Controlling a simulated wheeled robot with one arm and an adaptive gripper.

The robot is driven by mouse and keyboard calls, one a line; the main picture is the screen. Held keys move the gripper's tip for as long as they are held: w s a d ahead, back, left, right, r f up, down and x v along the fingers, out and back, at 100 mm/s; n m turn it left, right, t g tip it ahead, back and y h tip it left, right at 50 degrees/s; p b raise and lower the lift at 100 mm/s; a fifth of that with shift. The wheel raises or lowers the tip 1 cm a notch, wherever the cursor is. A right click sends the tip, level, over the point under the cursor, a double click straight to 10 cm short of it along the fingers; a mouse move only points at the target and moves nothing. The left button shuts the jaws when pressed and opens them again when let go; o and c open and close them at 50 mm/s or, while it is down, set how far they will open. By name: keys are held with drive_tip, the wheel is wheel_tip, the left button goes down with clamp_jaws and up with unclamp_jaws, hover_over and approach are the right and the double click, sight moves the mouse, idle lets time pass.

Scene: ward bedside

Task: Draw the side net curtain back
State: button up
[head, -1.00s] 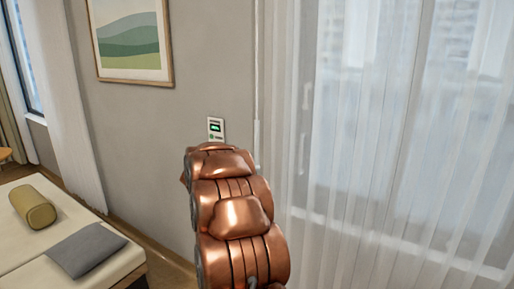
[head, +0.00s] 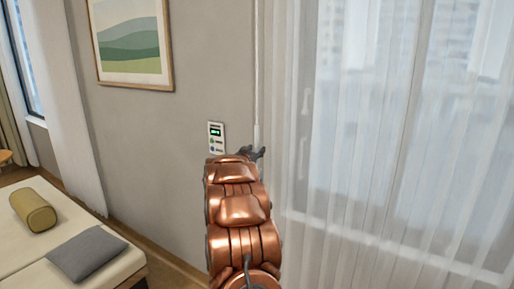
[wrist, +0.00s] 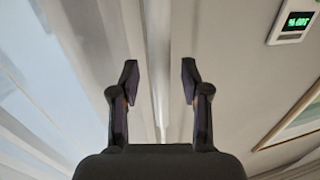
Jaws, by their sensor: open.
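The side net curtain (head: 350,150) is sheer white and hangs over the large window on the right in the head view. It also fills the left of the wrist view (wrist: 60,75). A thin white draw wand (head: 257,70) hangs at the curtain's left edge, beside the wall. My gripper (head: 256,153) is open near the lower part of this wand. In the wrist view, a pale upright strip that looks like the wand (wrist: 158,60) runs between my open fingers (wrist: 160,85). I cannot tell whether either finger touches it.
A wall control panel (head: 216,138) with a green display is just left of my gripper. A framed landscape picture (head: 131,42) hangs further left. A bed with a grey pillow (head: 87,253) and an olive bolster (head: 33,210) stands at lower left.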

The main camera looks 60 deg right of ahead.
drive_tip(key=shift+x, duration=1.05)
drive_tip(key=shift+c, duration=0.3)
clamp_jaws()
